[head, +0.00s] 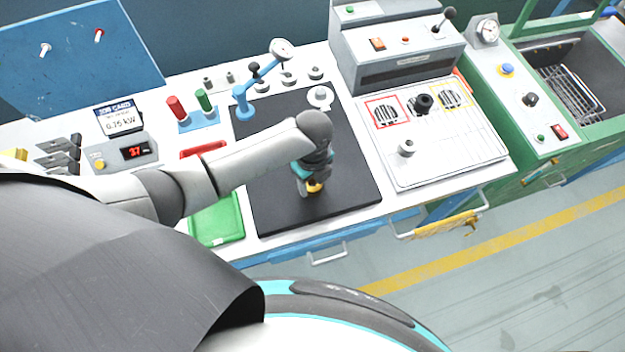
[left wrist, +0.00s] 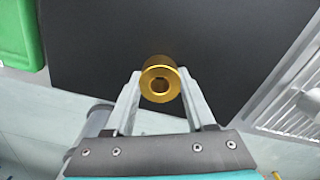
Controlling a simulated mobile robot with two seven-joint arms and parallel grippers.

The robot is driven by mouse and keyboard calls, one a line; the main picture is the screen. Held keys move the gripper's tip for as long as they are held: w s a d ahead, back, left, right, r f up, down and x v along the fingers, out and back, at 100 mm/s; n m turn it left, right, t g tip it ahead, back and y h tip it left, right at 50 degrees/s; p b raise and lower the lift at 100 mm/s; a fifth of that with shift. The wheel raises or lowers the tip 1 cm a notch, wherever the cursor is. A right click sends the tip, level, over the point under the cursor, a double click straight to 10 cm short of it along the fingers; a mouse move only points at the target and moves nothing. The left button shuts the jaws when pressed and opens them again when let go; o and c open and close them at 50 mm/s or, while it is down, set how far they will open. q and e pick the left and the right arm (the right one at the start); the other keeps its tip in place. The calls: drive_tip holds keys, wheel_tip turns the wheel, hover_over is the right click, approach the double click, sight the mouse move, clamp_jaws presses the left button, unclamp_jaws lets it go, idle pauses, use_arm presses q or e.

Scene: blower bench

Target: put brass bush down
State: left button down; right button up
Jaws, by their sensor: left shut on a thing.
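The brass bush (head: 314,187) is a short gold ring held at the tip of my left gripper (head: 310,183), over the front part of the black mat (head: 350,196). In the left wrist view the brass bush (left wrist: 160,80) sits between the two fingers of my left gripper (left wrist: 160,92), its bore facing the camera. The fingers are shut on its sides. The black mat (left wrist: 215,45) fills the background there. I cannot tell whether the bush touches the mat. My right gripper is not in view.
A green tray (head: 217,222) lies left of the mat, and a red tray (head: 203,149) is behind my arm. The mat's front is clear.

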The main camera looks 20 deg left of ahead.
use_arm(q)
drive_tip(key=shift+c, duration=1.2)
unclamp_jaws()
drive_tip(key=shift+f, duration=0.1)
wheel_tip(320, 180, up, 12)
drive_tip(key=p, duration=0.2)
